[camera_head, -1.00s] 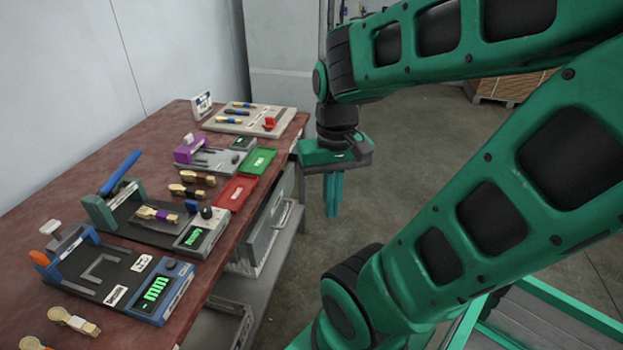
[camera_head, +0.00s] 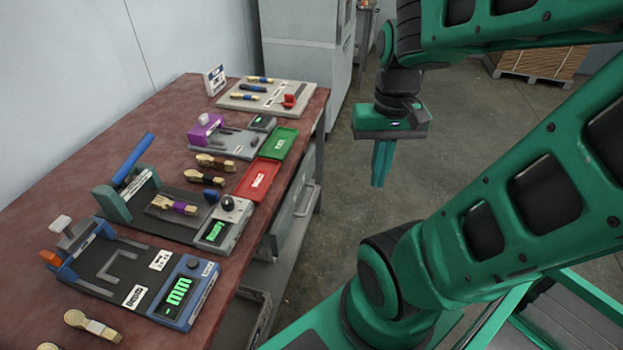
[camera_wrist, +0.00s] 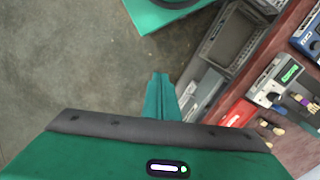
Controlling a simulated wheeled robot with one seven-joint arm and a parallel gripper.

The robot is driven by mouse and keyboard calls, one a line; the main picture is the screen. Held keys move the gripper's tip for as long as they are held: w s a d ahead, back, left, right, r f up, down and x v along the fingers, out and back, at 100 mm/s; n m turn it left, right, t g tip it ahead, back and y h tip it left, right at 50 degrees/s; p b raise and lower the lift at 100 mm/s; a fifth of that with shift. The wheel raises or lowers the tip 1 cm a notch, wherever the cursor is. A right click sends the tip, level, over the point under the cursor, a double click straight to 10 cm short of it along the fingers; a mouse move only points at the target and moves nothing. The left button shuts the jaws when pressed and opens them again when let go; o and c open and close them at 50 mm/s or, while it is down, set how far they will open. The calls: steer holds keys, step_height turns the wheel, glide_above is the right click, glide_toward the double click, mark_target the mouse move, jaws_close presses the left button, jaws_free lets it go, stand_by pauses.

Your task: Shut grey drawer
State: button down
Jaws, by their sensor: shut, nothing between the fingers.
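The grey drawer (camera_head: 283,222) sits under the right edge of the red-brown worktable (camera_head: 95,165). Its front, with a handle (camera_head: 308,199), faces the aisle and appears to jut out somewhat past the tabletop; how far I cannot tell. Its inside is mostly hidden by the tabletop. My gripper (camera_head: 381,182) points down with its fingers together and empty, over the floor to the right of the drawer and apart from it. In the wrist view the fingertips (camera_wrist: 157,80) show left of a grey drawer part (camera_wrist: 203,90) beside the table edge.
An open grey bin (camera_head: 243,318) shows lower down under the table; the wrist view shows an open grey container (camera_wrist: 232,40). Floor (camera_head: 335,240) right of the table is clear. A grey cabinet (camera_head: 300,45) stands behind.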

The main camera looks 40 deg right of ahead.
steer(key=w+d+f+m+g+y, duration=0.1)
steer(key=w+d+f+m+y, duration=0.25)
steer(key=w+f, duration=0.5)
steer(key=m+t+y, duration=0.7)
steer(key=m+t, duration=0.9)
steer(key=m, duration=0.2)
glide_toward(305, 175)
steer(key=x, duration=0.6)
steer(key=shift+a+r, duration=0.2)
steer(key=shift+a, duration=0.15)
